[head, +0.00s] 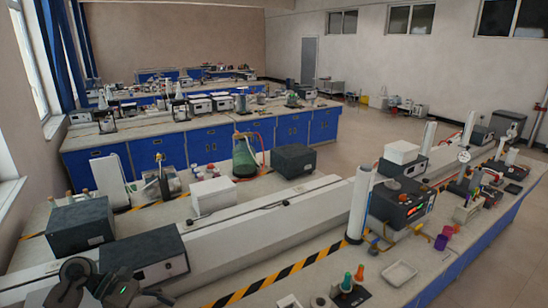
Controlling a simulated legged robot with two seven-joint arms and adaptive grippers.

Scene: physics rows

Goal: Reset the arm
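My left arm shows at the bottom left corner of the head view as dark rounded links with a small green light. My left gripper (145,298) is only partly in view at the bottom edge, in front of a dark-topped box (142,254). Its fingertips are not clear, so I cannot tell whether it is open or shut. I see nothing held in the visible part.
A long lab bench (340,258) with a raised white ridge and black-yellow tape lies ahead. On it stand an instrument with a lit display (402,204), a white cylinder (360,204), a white tray (399,273) and colored-top bottles (347,283). A blue-fronted bench (210,142) stands behind.

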